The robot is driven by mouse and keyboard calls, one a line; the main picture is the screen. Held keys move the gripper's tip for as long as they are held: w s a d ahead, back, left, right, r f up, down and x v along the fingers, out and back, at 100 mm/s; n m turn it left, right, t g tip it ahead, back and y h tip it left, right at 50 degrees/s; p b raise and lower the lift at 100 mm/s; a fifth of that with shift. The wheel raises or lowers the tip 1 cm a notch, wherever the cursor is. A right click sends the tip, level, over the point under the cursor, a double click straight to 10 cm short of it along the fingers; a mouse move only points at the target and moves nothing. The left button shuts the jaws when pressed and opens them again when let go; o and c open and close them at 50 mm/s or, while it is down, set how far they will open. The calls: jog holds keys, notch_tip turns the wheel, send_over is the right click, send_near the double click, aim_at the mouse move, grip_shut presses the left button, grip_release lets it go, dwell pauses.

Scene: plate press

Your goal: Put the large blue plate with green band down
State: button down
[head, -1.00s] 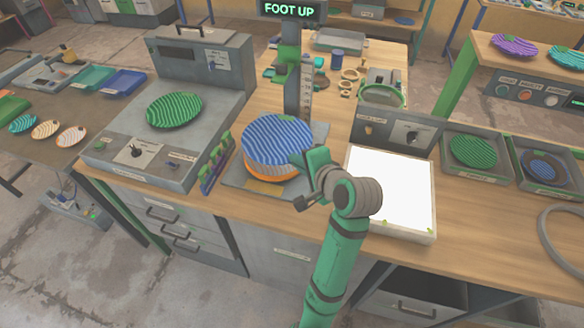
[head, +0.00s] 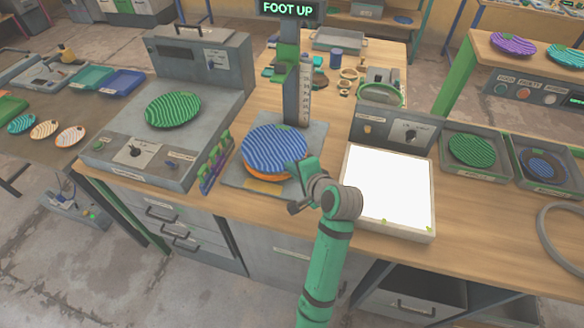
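The large blue plate (head: 272,146) has wavy pale stripes and lies almost level above an orange piece (head: 262,174) on the grey press base, in front of the press column. The orange shows as a thin strip under its front edge; whether the two touch is not clear. My gripper (head: 302,172) is at the plate's right front edge, coming in from the lower right. Its fingertips are too small and partly hidden to show whether they still pinch the rim. No green band stands out clearly on the plate.
The press column (head: 291,85) with a green carriage rises behind the plate; its sign (head: 288,9) reads "FOOT UP". A lit white panel (head: 388,188) stands to the right. A green rack (head: 215,160) and a machine with a green plate (head: 173,109) are to the left.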

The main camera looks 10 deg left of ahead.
jog(key=shift+f, duration=0.25)
jog(key=shift+f, duration=0.15)
jog(key=c, duration=2.3)
grip_release()
jog(key=shift+s, duration=0.1)
